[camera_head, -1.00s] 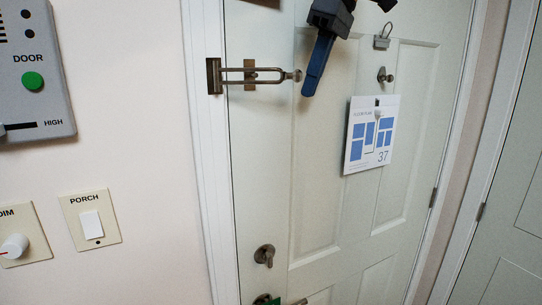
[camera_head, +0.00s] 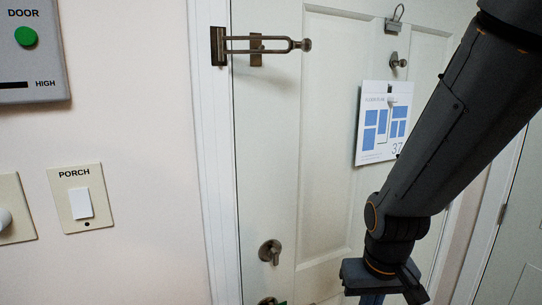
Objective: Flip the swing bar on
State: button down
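The swing bar (camera_head: 270,39) is a dark metal loop at the top of the door (camera_head: 325,190). Its hinge plate sits on the left door frame. The loop lies across the door edge, over a brass-coloured plate, with its round-knobbed end to the right. My gripper (camera_head: 370,298) is at the bottom edge of the view, well below and to the right of the swing bar. Only its body and the start of its fingers show; the fingertips are cut off.
A floor plan card (camera_head: 380,125) hangs on the door, partly behind my arm. A thumb-turn (camera_head: 270,252) is on the lower door. A PORCH switch (camera_head: 81,204) and a DOOR panel (camera_head: 30,55) are on the left wall. My arm covers the right side.

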aim_at(306, 45)
jog(key=u, duration=0.8)
jog(key=k, duration=0.55)
jog(key=z, duration=0.5)
